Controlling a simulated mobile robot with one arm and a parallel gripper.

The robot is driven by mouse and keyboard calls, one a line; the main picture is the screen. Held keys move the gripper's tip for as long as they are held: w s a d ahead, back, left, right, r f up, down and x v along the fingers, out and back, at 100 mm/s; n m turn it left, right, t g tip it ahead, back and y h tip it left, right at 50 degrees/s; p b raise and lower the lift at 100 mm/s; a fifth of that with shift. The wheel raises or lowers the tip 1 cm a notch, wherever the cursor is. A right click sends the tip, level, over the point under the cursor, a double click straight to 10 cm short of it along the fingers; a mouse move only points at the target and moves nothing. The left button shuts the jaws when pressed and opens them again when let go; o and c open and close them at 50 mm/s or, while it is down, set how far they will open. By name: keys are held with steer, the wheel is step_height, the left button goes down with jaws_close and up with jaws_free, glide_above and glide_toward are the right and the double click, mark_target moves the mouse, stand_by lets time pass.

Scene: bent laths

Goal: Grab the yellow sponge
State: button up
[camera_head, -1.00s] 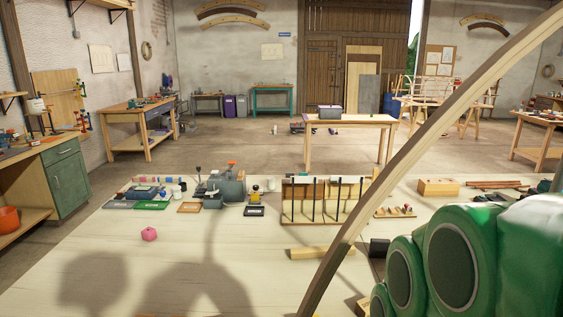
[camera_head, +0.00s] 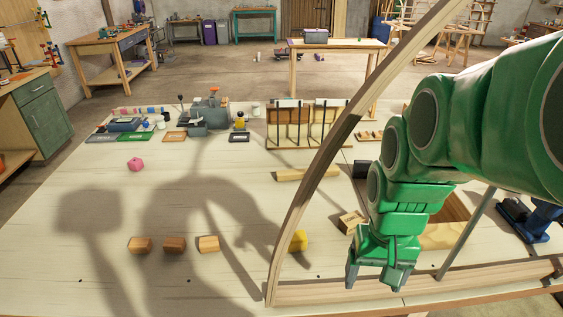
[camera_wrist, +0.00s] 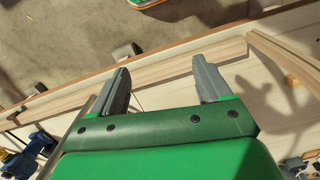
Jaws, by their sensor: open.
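A small yellow block, which looks like the sponge (camera_head: 299,241), lies on the pale bench top in the head view. The bent lath (camera_head: 318,170) passes just in front of it and covers its left edge. My gripper (camera_head: 374,278) is open and empty, with its fingers pointing down, to the right of the yellow block and on the other side of the lath's foot. In the wrist view my gripper (camera_wrist: 161,70) has nothing between its two grey fingers. The yellow block is not clearly seen in that view.
The lath arches high beside my arm. A wooden strip (camera_head: 330,291) runs along the front edge, under my gripper. A stamped block (camera_head: 352,221) sits near my wrist.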

steer(key=w+d+f+m, duration=0.2)
steer(key=w+d, duration=0.3)
steer(key=w, duration=0.2)
steer(key=m+y, duration=0.9)
steer(key=m, duration=0.4)
glide_toward(283, 243)
steer(key=d+f, duration=0.2)
steer(key=d, duration=0.1)
steer(key=shift+s+f+g, duration=0.15)
steer(key=shift+s+g, duration=0.2)
steer(key=shift+g, duration=0.05)
steer(key=shift+w+a+f+y, duration=0.15)
steer(key=shift+a+f+y, duration=0.1)
steer(key=shift+y, duration=0.25)
steer(key=shift+a+f+y, duration=0.2)
steer(key=shift+a+y, duration=0.3)
steer(key=shift+y, duration=0.2)
steer(key=shift+a+r+y, duration=0.1)
steer(key=shift+a+y, duration=0.35)
steer(key=shift+y, duration=0.45)
steer(key=shift+x, duration=2.5)
steer(key=shift+c, duration=0.2)
